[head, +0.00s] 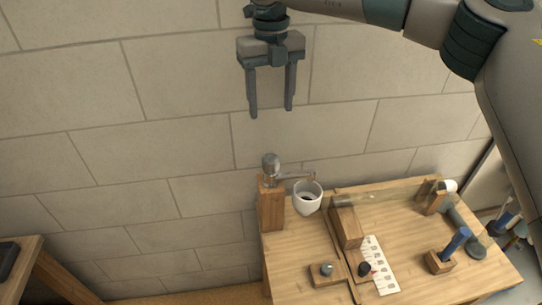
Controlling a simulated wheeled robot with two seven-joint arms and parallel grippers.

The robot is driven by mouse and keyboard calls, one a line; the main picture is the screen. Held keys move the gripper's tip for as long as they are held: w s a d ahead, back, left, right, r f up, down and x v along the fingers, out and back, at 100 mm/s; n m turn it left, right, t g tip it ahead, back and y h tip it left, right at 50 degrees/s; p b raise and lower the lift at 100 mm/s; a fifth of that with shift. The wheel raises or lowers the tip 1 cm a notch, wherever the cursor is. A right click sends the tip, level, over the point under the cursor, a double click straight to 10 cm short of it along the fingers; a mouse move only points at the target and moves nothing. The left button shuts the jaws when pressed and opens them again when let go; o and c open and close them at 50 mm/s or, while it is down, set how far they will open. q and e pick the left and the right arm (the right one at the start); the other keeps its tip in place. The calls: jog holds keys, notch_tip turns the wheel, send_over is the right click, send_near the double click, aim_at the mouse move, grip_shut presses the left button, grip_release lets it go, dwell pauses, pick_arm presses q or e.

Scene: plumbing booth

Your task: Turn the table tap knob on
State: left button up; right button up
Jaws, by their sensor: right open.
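A wooden post (271,208) stands at the back left corner of the wooden table (300,245). A grey metal tap knob (270,163) sits on top of it, and a thin spout (297,175) runs right from it over a white cup (307,198). My right gripper (271,113) is open and empty, fingers pointing down. In the picture it is above the tap knob, apart from it, in front of the stone wall. My left gripper is not in view.
A small block with a grey knob (326,268), a black knob (365,269) beside a white marked card (381,264), and a block with a blue handle (455,243) are on the table. Another wooden surface (52,272) is at lower left.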

aim_at(271, 158)
notch_tip(271, 158, down, 16)
jog(key=p, duration=0.7)
jog(key=shift+w+f, duration=0.1)
jog(key=shift+f, duration=0.7)
jog(key=c, duration=1.1)
